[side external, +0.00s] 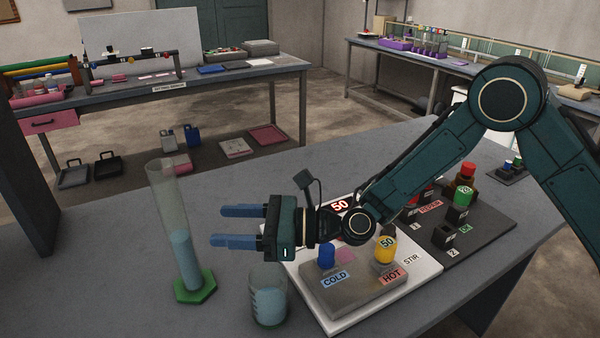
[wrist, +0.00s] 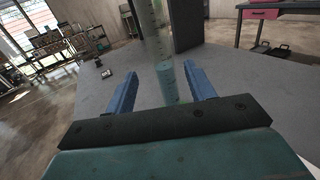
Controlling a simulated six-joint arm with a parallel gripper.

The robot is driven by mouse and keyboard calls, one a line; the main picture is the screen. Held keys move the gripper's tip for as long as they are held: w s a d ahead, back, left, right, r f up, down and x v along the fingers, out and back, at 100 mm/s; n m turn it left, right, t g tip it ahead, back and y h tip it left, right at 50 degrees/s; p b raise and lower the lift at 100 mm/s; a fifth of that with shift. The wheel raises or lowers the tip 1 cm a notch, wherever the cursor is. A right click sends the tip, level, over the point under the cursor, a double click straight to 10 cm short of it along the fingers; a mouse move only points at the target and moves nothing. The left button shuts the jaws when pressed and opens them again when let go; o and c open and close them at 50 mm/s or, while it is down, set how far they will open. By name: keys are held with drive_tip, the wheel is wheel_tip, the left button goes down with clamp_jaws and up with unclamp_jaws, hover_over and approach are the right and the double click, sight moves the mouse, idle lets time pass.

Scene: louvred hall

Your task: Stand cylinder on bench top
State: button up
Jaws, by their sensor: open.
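A tall clear graduated cylinder (side external: 183,255) with blue liquid in its lower part and a green hexagonal foot (side external: 196,291) stands on the grey bench top (side external: 110,262).
A beaker (side external: 268,300) with blue liquid stands below and in front of my gripper. A stirrer hotplate (side external: 350,292) with blue and yellow knobs lies under my wrist. The bench left of the cylinder is clear.

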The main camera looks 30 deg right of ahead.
drive_tip(key=shift+r, duration=0.15)
idle(0.5)
drive_tip(key=s+d+r+n+g+h, duration=0.1)
drive_tip(key=s+d+r+n+h, duration=0.35)
drive_tip(key=d+n, duration=0.35)
drive_tip(key=s+d+r+n+g+h, duration=0.1)
drive_tip(key=s+d+r+n+h, duration=0.3)
drive_tip(key=d+n, duration=0.45)
drive_tip(key=s+d+n+g+h, duration=0.1)
drive_tip(key=s+d+n+h, duration=0.6)
drive_tip(key=s+d, duration=1.4)
drive_tip(key=shift+s+r, duration=0.35)
drive_tip(key=shift+r, duration=0.05)
drive_tip(key=shift+n, duration=0.25)
